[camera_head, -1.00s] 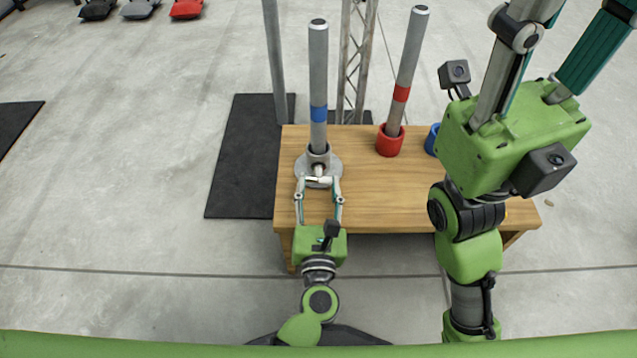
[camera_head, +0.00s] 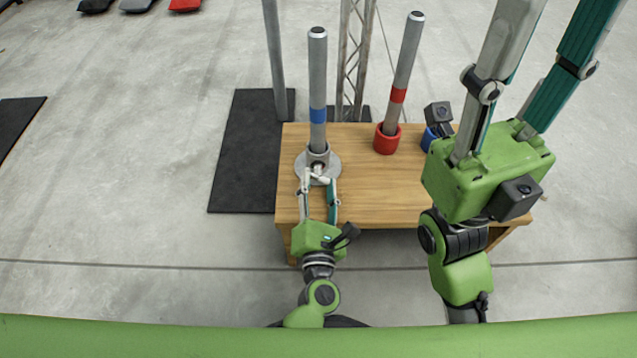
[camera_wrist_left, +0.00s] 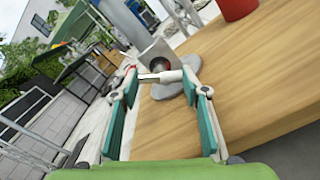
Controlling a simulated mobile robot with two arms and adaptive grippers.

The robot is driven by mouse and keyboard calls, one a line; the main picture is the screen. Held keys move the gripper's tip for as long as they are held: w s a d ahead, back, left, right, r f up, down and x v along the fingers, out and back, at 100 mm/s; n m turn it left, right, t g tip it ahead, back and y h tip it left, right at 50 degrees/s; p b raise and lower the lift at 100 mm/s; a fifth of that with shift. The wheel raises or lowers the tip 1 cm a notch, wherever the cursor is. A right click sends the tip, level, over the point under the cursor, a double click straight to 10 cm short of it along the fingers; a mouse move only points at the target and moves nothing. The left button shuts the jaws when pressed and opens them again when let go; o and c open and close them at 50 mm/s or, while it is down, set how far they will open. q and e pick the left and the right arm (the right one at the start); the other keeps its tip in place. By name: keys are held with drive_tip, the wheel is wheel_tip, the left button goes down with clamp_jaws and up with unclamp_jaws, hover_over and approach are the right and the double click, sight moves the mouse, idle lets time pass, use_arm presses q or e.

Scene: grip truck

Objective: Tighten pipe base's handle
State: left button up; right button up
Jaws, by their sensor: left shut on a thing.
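The grey pipe base (camera_head: 331,164) sits on the left part of the wooden table, with a blue-banded grey pipe (camera_head: 318,75) upright in it. Its small pale handle (camera_wrist_left: 158,77) faces my left gripper, partly covered by the fingers in the head view. My left gripper (camera_head: 318,178) is shut on the handle, its wrist turned. In the left wrist view the fingertips (camera_wrist_left: 164,72) meet the handle from both sides, in front of the base (camera_wrist_left: 160,50). My right gripper (camera_head: 558,30) is raised at the right, fingers spread apart and empty as far as seen; its tips are out of frame.
A red-banded pipe (camera_head: 404,75) leans in a red holder (camera_head: 387,140) on the wooden table (camera_head: 375,190). A blue holder (camera_head: 429,140) stands partly behind my right gripper. A metal post and a lattice truss rise behind the table. A dark mat (camera_head: 240,150) lies at its left.

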use_arm(q)
drive_tip(key=o, duration=1.1)
drive_tip(key=s, duration=1.2)
drive_tip(key=shift+c, duration=0.3)
